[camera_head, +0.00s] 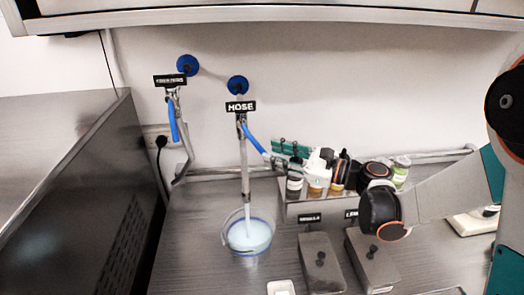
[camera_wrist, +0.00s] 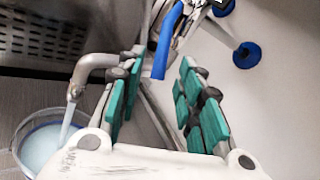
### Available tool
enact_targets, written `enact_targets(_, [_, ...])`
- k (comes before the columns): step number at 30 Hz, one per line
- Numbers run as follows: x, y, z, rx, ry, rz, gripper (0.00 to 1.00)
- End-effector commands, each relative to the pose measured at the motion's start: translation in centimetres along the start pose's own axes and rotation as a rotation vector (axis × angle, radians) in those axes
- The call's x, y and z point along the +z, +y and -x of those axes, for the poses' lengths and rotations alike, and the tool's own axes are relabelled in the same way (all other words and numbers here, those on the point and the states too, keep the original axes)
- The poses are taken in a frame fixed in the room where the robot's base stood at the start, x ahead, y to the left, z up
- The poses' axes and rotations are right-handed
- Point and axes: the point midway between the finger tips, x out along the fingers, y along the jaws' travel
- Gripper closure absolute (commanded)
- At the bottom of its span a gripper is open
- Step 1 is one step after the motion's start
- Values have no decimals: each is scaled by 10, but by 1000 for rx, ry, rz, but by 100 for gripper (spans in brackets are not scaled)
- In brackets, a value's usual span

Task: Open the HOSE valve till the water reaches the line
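The HOSE valve sits on the wall under its black HOSE label (camera_head: 240,106). Its blue handle (camera_head: 254,137) slants down to the right; a blue handle also shows in the wrist view (camera_wrist: 166,45), beyond the fingers near the gap. Water runs from the spout (camera_wrist: 73,92) into a clear bucket (camera_head: 231,250) on the counter. The bucket holds pale blue water (camera_head: 249,236) and has a blue line around it; the exact level against the line is hard to tell. My gripper (camera_wrist: 160,95), with teal pads, is open and empty, just right of the handle's lower end in the head view.
A second valve with a hanging blue handle (camera_head: 173,121) is to the left. A rack (camera_head: 300,212) of bottles stands behind and below my gripper. Two grey lidded boxes (camera_head: 319,268) (camera_head: 374,270) are in front. A metal cabinet (camera_head: 85,200) bounds the left side.

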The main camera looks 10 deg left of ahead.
Motion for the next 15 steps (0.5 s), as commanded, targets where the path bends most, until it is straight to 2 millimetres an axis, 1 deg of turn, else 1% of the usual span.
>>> enact_targets(1, [0,1,-10,4,-1,0,67])
enact_targets(6, [0,0,-34,1,-1,0,67])
enact_targets(10, [0,0,-45,1,-1,0,67])
enact_targets(15, [0,0,-49,-1,0,1,67])
